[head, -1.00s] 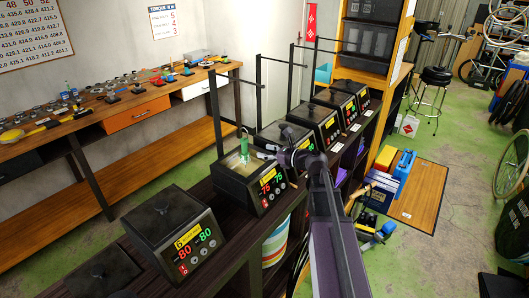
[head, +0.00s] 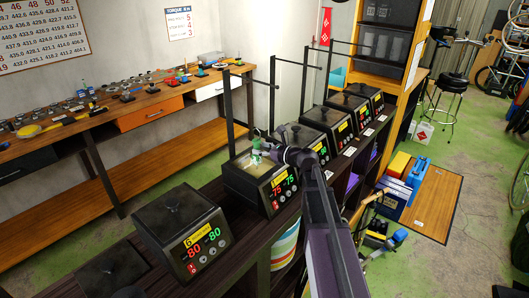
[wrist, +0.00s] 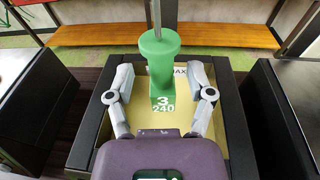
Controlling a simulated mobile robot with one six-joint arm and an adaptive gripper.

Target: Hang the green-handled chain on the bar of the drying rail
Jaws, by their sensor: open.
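The green handle (wrist: 160,55) stands upright in an open wax pot in the wrist view, with "3 240" on its lower block. The pot (wrist: 232,125) shows a pale yellow surface; any chain below the handle is hidden. In the head view the green handle (head: 257,156) is partly hidden by my gripper (head: 268,149). My gripper (wrist: 161,82) is open, one finger on each side of the handle, with visible gaps. Dark posts with short side bars (head: 262,84), seemingly the drying rail, rise behind the pots.
The pot (head: 263,203) displays 75. A lidded pot (head: 183,225) displaying 80 stands nearer, and several more lidded pots (head: 319,120) stand beyond it in a row on the dark bench. A wooden workbench (head: 150,103) with tools lines the wall.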

